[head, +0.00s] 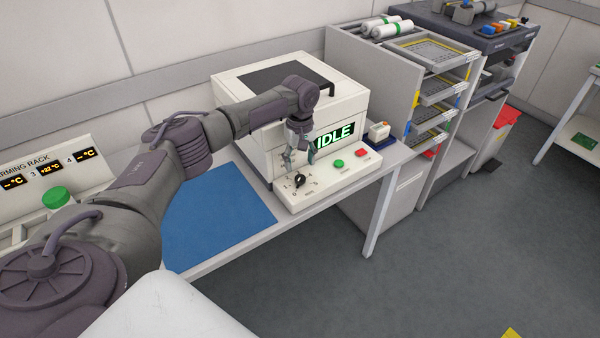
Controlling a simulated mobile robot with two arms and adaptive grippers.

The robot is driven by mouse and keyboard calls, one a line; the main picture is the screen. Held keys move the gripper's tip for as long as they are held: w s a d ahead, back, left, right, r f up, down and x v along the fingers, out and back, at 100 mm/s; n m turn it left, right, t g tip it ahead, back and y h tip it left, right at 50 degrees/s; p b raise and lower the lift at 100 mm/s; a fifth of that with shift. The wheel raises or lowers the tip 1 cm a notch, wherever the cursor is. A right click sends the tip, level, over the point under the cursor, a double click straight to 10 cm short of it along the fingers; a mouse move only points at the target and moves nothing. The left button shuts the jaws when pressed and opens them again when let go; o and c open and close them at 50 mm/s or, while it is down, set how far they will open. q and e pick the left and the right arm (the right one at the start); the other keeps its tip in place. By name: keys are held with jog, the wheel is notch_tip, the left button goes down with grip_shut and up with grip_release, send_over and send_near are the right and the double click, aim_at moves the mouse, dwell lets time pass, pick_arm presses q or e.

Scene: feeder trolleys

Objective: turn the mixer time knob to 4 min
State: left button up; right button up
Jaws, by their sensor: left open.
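The mixer (232,98) is a white box with a dark lid window and a green display (335,136) reading IDLE. Its sloped front panel carries the small black time knob (299,181), with dial marks around it too small to read fully. I cannot tell which mark the knob points to. My left gripper (299,160) is open and points down just above and behind the knob, in front of the mixer's face. Whether its fingertips touch the knob is unclear. My right gripper is not in view.
A green button (338,163) and a red button (361,152) sit right of the knob on the panel. A blue mat (215,215) lies left of the mixer. The warming rack (25,195) stands far left, a tray shelf (375,75) to the right.

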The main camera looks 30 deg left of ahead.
aim_at(300, 177)
pick_arm(q)
notch_tip(300, 177, down, 6)
jog(key=shift+r, duration=0.25)
grip_shut()
dwell(0.3)
jog(key=shift+r, duration=0.1)
